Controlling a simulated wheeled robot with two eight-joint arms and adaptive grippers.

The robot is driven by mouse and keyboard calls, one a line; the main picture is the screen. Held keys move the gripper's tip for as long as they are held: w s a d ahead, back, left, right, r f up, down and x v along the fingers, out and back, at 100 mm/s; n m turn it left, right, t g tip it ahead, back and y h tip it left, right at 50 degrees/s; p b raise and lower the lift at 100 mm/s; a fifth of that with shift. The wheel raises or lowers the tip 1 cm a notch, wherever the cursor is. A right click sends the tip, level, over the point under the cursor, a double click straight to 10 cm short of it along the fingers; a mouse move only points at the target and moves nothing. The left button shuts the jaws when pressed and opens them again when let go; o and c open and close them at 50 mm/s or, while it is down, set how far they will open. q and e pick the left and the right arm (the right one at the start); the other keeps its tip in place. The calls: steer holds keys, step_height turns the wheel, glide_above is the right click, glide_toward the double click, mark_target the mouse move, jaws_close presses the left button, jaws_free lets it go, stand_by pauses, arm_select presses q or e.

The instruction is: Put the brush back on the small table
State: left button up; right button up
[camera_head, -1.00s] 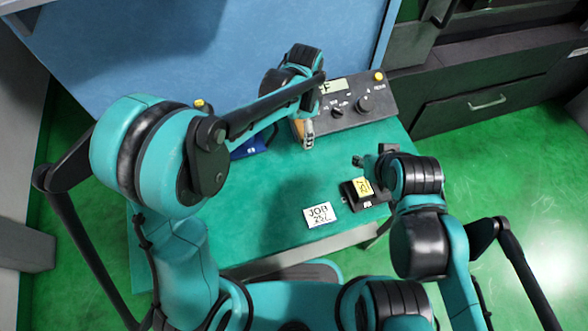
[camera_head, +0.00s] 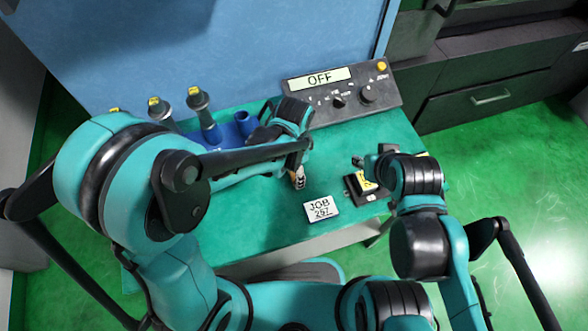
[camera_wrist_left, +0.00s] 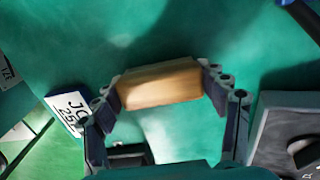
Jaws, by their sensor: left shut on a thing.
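My left gripper (camera_head: 298,176) is shut on the brush, whose wooden block (camera_wrist_left: 158,84) spans between the two fingers in the left wrist view. In the head view only a small tan part of the brush (camera_head: 292,183) shows beside the fingers; bristles cannot be made out. The brush is over the middle of the small teal table (camera_head: 260,215), left of and behind the JOB 257 card. Whether it touches the top cannot be told. My right gripper (camera_head: 358,162) is over the table's right side, by a black block; its opening is unclear.
A control box (camera_head: 345,92) reading OFF stands at the back right. A blue holder (camera_head: 228,130) with yellow-topped tools (camera_head: 200,100) is at the back left. The JOB 257 card (camera_head: 321,209) and a black block with a yellow label (camera_head: 368,184) lie near the front.

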arm_select(q)
steer(key=shift+f, duration=0.15)
steer(key=o, duration=1.4)
steer(key=shift+o, duration=0.2)
